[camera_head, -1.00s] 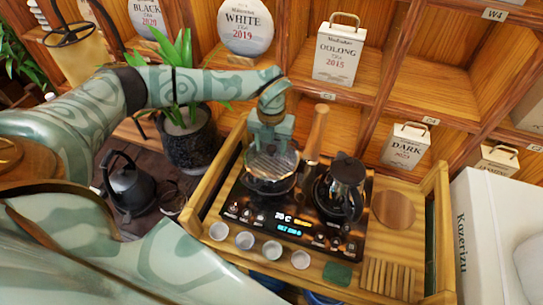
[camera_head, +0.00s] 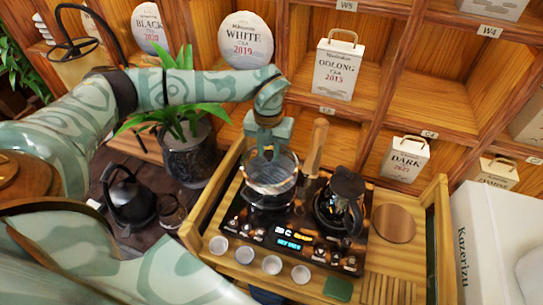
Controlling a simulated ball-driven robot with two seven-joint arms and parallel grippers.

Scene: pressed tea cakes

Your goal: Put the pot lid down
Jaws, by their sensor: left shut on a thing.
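My left gripper (camera_head: 268,150) points down over the stove and is shut on the pot lid (camera_head: 273,172), a round, clear glass disc. The lid is directly over the dark pot (camera_head: 270,200) on the left burner. I cannot tell whether the lid touches the pot's rim or hangs just above it. The pot's wooden handle (camera_head: 315,146) points up and away to the right. My right gripper is out of view.
A dark glass kettle (camera_head: 346,190) stands on the right burner of the black stove (camera_head: 289,243). Several small white cups (camera_head: 245,255) line the front. A round wooden board (camera_head: 394,223) lies right. A potted plant (camera_head: 190,150) stands left, shelves behind.

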